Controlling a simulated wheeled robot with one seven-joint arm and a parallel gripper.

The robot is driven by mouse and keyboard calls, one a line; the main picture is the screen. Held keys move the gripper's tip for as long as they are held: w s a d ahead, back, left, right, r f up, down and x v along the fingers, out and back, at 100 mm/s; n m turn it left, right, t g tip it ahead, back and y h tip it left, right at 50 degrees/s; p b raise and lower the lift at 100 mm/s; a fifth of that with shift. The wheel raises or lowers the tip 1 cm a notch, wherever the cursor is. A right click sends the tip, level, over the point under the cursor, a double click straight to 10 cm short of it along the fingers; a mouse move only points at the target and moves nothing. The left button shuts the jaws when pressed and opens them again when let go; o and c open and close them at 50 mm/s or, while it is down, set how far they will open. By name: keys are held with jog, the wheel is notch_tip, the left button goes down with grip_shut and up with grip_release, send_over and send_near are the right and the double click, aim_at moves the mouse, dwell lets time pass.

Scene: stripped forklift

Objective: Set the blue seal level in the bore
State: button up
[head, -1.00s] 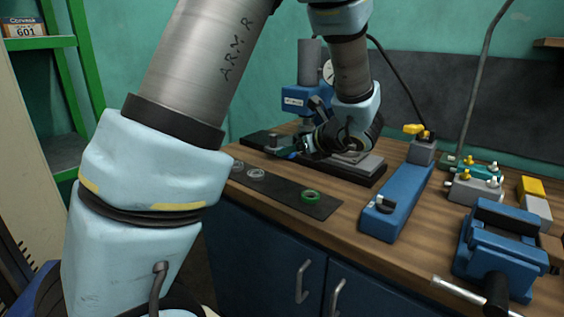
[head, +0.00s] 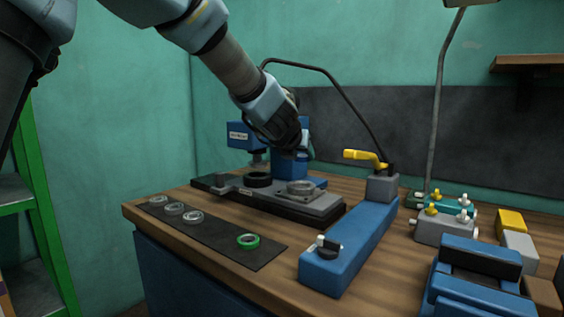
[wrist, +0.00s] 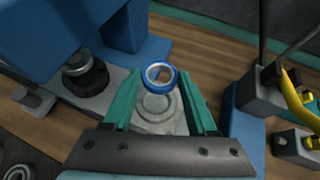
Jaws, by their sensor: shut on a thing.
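The blue seal (wrist: 160,87) is a small ring with a pale inner face, between the teal fingertips of my gripper (wrist: 161,78) in the wrist view. My gripper is shut on it. Below and beyond it in that view is the grey block with the round bore (wrist: 157,105); the seal overlaps the far edge of the bore in the picture and appears apart from it. In the head view the bore block (head: 300,188) sits on the fixture plate (head: 325,203), with my gripper (head: 300,152) above it. The seal is hidden there.
A blue press (head: 291,168) stands behind the fixture, with a black round part (head: 257,180) at its left. A dark mat (head: 215,232) holds several rings, including a green one (head: 248,241). A blue clamp bar (head: 350,245) with a yellow lever (head: 365,157) stands at the right.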

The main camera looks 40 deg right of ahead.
jog(key=shift+f+b, duration=1.8)
jog(key=shift+f, duration=0.35)
jog(key=shift+f+b, duration=0.9)
jog(key=shift+b, duration=0.1)
jog(key=shift+f+b, duration=0.4)
jog(key=shift+b, duration=0.4)
jog(key=o, duration=1.5)
notch_tip(320, 180, up, 8)
jog(key=p, duration=0.7)
